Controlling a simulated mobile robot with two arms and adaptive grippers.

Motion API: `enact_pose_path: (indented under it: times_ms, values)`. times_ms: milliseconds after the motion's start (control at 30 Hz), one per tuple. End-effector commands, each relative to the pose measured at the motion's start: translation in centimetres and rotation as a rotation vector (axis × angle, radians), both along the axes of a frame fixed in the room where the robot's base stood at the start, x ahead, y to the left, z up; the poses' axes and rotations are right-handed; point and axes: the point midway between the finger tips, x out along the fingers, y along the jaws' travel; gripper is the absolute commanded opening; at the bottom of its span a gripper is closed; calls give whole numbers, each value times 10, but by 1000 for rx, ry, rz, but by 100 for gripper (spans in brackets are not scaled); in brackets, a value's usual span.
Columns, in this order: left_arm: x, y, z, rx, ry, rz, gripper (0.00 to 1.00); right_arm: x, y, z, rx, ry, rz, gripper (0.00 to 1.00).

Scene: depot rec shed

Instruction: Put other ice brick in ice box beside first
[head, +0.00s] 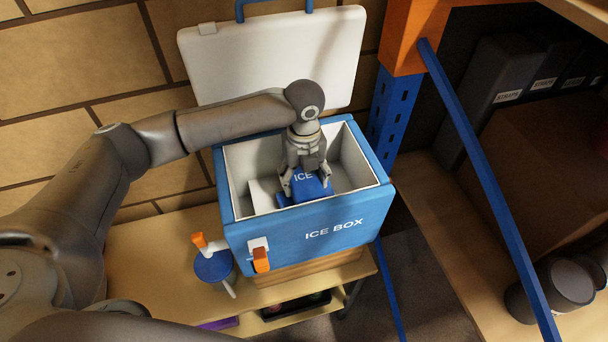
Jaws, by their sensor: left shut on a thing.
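The ice box (285,236) is blue with a white inside and stands on a wooden bench. Its white lid (275,58) is open and leans back against the wall. My left gripper (305,186) reaches down into the box and is shut on a blue ice brick (311,187) marked ICE. The brick is within the box walls, toward the front. The fingers cover its sides, and I cannot tell whether it touches the floor. I cannot make out another brick clearly; the gripper and front wall hide part of the inside. My right gripper is not in view.
A blue rack post (390,118) and slanting brace (487,180) rise at the right. Shelves there hold dark boxes (503,80) and dark cylinders (565,284).

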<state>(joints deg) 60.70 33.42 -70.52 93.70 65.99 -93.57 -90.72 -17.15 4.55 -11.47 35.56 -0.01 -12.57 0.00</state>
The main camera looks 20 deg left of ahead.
Motion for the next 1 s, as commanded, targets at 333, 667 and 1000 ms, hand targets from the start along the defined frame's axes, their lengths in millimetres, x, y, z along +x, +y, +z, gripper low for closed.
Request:
enact_pose_path:
  times_ms: [333,667,1000]
  values:
    - [0,0,-7,-1,-2,0,30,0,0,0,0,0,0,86]
    - [0,0,-9,0,0,0,86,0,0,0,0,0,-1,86]
    - [0,0,-5,0,-1,0,86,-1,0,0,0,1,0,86]
